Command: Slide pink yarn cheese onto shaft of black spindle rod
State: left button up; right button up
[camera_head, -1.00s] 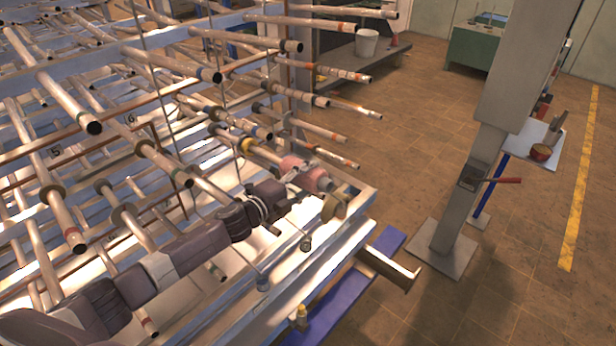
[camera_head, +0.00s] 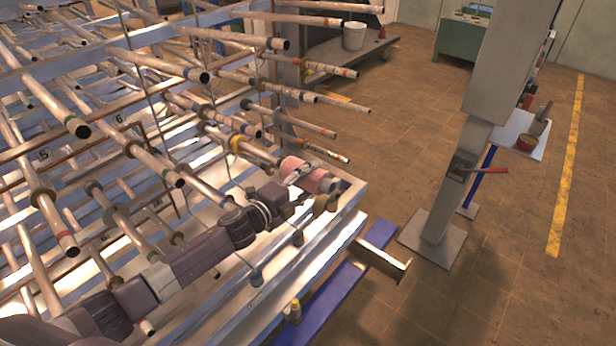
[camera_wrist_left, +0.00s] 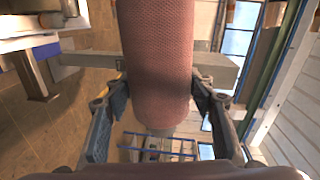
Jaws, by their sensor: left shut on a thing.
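The pink yarn cheese (camera_head: 319,181) is at the rack's near right end in the head view. My left gripper (camera_head: 304,186) is shut on it, and part of the cheese shows on either side of the jaws. In the left wrist view the cheese (camera_wrist_left: 157,60) runs lengthwise between the two fingers (camera_wrist_left: 160,112). A rod with a yellow ring (camera_head: 237,144) points toward the cheese from the left. I cannot tell which rod is the black spindle rod, or whether any shaft is inside the cheese. My right gripper is out of view.
Many rods (camera_head: 320,126) stick out of the rack close behind the cheese. The rack's pale frame (camera_head: 345,215) runs just below and right of it. A grey column (camera_head: 450,190) stands farther right. Open tiled floor (camera_head: 400,140) lies between rack and column.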

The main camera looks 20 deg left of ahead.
aim_at(321, 184)
pick_arm(q)
jog(key=shift+s+d+r+p, duration=0.1)
jog(key=shift+s+d+p, duration=0.15)
jog(key=shift+d, duration=0.55)
jog(key=shift+s+d+r+p, duration=0.1)
jog(key=shift+s+d, duration=0.2)
jog(key=shift+d, duration=0.45)
jog(key=shift+f, duration=0.1)
